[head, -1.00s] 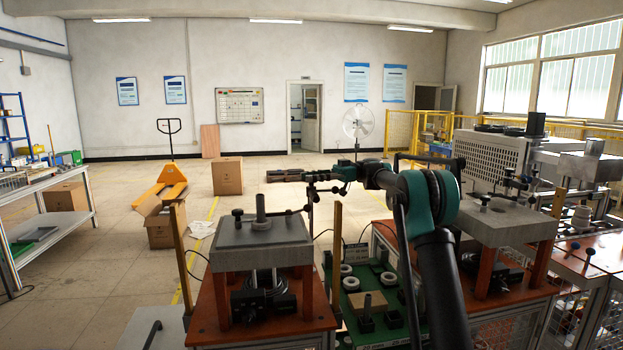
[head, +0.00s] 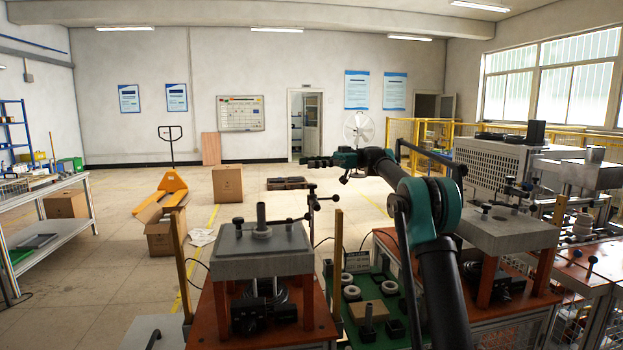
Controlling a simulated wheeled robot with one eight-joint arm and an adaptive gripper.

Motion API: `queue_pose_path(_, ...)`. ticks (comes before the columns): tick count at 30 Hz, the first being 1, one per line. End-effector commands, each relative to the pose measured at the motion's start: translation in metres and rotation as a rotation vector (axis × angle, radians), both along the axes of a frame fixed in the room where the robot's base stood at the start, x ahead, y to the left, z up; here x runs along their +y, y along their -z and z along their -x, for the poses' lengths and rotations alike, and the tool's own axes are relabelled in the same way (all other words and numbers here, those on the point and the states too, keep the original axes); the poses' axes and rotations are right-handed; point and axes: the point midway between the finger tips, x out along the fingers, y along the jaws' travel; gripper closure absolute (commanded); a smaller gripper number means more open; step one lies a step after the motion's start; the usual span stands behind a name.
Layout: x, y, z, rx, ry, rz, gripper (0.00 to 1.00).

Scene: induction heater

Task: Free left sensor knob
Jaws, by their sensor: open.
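My gripper (head: 318,162) is in the air above and behind the left heater station, pointing left. It looks empty and touches nothing that I can see. The left station has a grey block top (head: 262,250) with an upright dark post (head: 261,217) in its middle. A small dark knob (head: 238,223) stands at the left of this top and another dark knob (head: 289,222) at its right. A dark sensor stand with cross bars (head: 311,203) rises behind the top's right side. Which small part is the left sensor knob, I cannot tell at this size.
A similar right station (head: 507,228) stands beyond my arm. A green tray (head: 347,328) with white rings and blocks lies between the stations. Upright brown posts (head: 181,255) flank the left station. The floor behind is open, with a pallet jack (head: 163,190) and cartons (head: 227,183).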

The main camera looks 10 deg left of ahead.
Motion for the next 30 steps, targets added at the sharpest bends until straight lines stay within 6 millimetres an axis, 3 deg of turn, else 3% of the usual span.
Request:
queue_pose_path(6,0.0,-0.022,0.0,0.0,0.0,0.0,0.51)
queue_pose_path(20,-0.001,-0.026,0.0,0.0,0.015,0.0,0.51)
queue_pose_path(30,-0.025,-0.023,0.007,0.0,0.349,0.0,0.51)
